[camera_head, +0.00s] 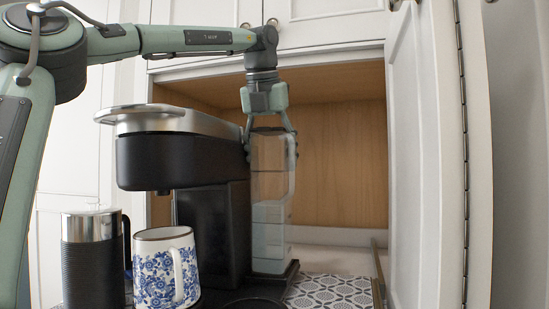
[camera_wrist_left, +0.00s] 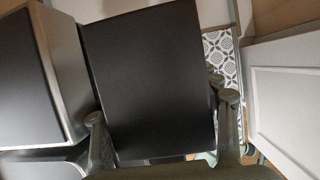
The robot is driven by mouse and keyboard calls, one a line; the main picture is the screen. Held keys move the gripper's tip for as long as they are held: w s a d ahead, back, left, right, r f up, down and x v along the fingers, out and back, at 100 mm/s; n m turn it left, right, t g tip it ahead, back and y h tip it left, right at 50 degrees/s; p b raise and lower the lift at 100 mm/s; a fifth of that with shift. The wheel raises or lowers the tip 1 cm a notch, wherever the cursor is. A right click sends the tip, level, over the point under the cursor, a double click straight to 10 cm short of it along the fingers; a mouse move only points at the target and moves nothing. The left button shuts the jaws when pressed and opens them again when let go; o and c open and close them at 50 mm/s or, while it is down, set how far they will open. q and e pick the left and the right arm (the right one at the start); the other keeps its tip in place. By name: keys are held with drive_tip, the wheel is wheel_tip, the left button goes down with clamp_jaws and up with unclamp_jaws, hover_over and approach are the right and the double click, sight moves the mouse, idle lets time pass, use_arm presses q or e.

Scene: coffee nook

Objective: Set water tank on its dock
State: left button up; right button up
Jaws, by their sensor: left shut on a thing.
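The clear water tank (camera_head: 271,190) stands upright behind the black and silver coffee machine (camera_head: 183,150), close to its right side. My left gripper (camera_head: 270,130) comes down from above and is shut on the tank's top, one finger on each side. The tank's lower end is at the black dock (camera_head: 289,272) at the machine's foot; I cannot tell whether it is fully seated. In the left wrist view a dark flat top, likely the tank's lid (camera_wrist_left: 148,75), lies between the fingers. My right gripper is not in view.
A blue-flowered white mug (camera_head: 160,270) and a black and steel frother (camera_head: 91,262) stand in front of the machine. An open cabinet door (camera_head: 420,150) bounds the right side. Patterned tile (camera_head: 330,292) right of the dock is clear. Wooden niche walls (camera_head: 345,150) lie behind.

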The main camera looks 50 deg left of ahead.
use_arm(q)
drive_tip(key=shift+s+a+f, duration=0.2)
drive_tip(key=shift+f, duration=0.5)
idle(0.8)
drive_tip(key=o, duration=2)
drive_tip(key=shift+c, duration=0.2)
drive_tip(key=shift+f, duration=0.2)
drive_tip(key=v, duration=1.2)
drive_tip(key=shift+w, duration=0.1)
drive_tip(key=shift+d+r, duration=0.15)
drive_tip(key=shift+r, duration=0.15)
